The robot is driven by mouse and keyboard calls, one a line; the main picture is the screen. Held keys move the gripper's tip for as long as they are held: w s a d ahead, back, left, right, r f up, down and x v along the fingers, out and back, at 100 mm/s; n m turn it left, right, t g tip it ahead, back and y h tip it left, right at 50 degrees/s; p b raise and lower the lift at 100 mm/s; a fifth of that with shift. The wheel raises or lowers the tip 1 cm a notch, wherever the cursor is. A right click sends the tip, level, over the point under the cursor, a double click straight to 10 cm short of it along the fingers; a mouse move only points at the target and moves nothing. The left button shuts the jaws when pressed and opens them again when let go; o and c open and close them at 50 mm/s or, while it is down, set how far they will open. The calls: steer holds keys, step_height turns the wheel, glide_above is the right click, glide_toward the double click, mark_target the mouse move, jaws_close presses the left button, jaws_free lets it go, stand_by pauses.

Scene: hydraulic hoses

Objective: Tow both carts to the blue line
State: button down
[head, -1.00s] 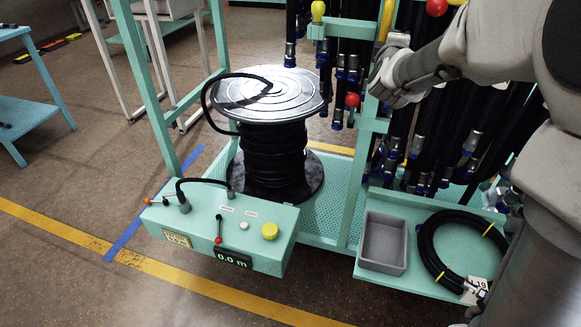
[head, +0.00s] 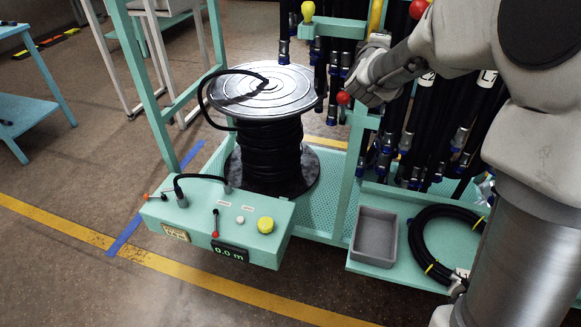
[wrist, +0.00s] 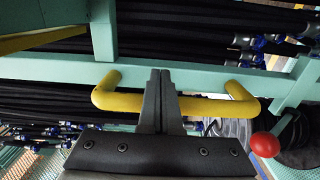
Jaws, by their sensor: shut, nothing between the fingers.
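A teal cart frame (head: 342,195) carries a black hose reel (head: 270,150) and a hanging rack of black hoses. A yellow bar handle (wrist: 212,107) is fixed to a teal rail. My gripper (wrist: 160,72) is shut and empty, its fingers crossing in front of the handle's middle. Whether they touch or hook it I cannot tell. In the head view my gripper (head: 368,88) is at the rack, near a red ball knob (head: 343,98). The blue line (head: 125,236) is floor tape at left, running beside the control box. I cannot make out two separate carts.
A teal control box (head: 265,212) with a "0.0 m" display sits in front of the reel. A grey bin (head: 375,238) and coiled hose (head: 425,262) lie on a low shelf. Yellow floor tape (head: 230,288) crosses in front. A blue bench (head: 40,120) stands left; floor between is clear.

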mark_target(305, 30)
steer(key=shift+n+y, duration=0.3)
steer(key=shift+w+a+p, duration=0.3)
steer(key=shift+a+p, duration=0.2)
steer(key=shift+a, duration=0.85)
steer(key=shift+w+a+p, duration=0.35)
steer(key=shift+a+p, duration=0.1)
steer(key=shift+a, duration=0.85)
steer(key=shift+w+a+p, duration=0.3)
steer(key=shift+a+p, duration=0.2)
steer(key=shift+a, duration=0.85)
steer(key=shift+w+a+r+p, duration=0.15)
steer(key=shift+a+p, duration=0.3)
steer(key=shift+a, duration=0.4)
steer(key=shift+w+a+r+p, duration=0.1)
steer(key=shift+a+p, duration=0.3)
steer(key=shift+a, duration=0.45)
steer(key=shift+w+a+f+p, duration=0.1)
steer(key=shift+w+a+p, duration=0.15)
steer(key=shift+a+p, duration=0.45)
steer(key=shift+w+a+f+p, duration=0.1)
steer(key=shift+w+a+p, duration=0.25)
steer(key=shift+a, duration=0.7)
steer(key=shift+w+a+f+p, duration=0.1)
steer(key=shift+w+a+p, duration=0.1)
steer(key=shift+a+p, duration=0.5)
steer(key=w+a+p, duration=0.1)
steer(key=a+p, duration=0.3)
steer(key=a, duration=0.4)
steer(key=shift+w, duration=0.3)
steer(key=shift+d, duration=0.15)
